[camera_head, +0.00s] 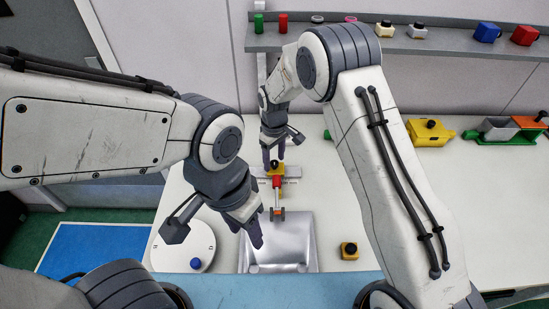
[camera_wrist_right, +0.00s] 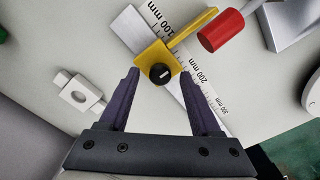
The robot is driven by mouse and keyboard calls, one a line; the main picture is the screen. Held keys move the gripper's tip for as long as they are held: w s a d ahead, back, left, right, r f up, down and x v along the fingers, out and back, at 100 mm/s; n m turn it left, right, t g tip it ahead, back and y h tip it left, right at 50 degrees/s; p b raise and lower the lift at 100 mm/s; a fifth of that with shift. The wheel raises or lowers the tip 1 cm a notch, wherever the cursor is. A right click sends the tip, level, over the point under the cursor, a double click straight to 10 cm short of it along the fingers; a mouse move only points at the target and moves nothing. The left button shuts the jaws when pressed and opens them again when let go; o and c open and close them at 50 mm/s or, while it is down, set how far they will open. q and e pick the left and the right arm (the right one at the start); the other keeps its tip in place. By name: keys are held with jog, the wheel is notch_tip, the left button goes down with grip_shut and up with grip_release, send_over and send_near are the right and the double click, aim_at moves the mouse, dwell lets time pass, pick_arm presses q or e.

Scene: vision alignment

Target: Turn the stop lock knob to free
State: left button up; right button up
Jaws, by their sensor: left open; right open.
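The stop lock knob (camera_wrist_right: 160,74) is a black round knob with a short white mark, on a yellow stop block (camera_wrist_right: 146,58). The block sits on a ruled scale bar (camera_wrist_right: 198,92) marked in mm. The knob also shows small in the head view (camera_head: 274,163). My right gripper (camera_wrist_right: 160,76) is open, with its two dark fingers on either side of the knob and block. Whether they touch is unclear. My left gripper (camera_head: 215,237) is open and empty, nearer the robot, above the gap between a white disc and a metal tray.
A red cylinder (camera_wrist_right: 221,30) lies close to the stop. The metal tray (camera_head: 300,230) is in front, the white disc (camera_head: 180,240) with a blue knob to its left. A shelf (camera_head: 350,42) runs along the back.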

aim_at(274, 163)
jog(key=shift+r, duration=0.15)
jog(key=shift+r, duration=0.35)
notch_tip(274, 163, up, 10)
jog(key=b, duration=0.2)
jog(key=shift+f, duration=0.25)
jog(key=s+a+r, duration=0.1)
jog(key=s+r, duration=0.2)
jog(key=s, duration=0.4)
jog(key=s+r, duration=0.4)
jog(key=s, duration=0.3)
jog(key=s+d+m, duration=0.1)
jog(key=s+d, duration=0.1)
jog(key=s, duration=0.7)
jog(key=s+d+f+m+y, duration=0.1)
jog(key=s+d, duration=0.2)
jog(key=s, duration=0.6)
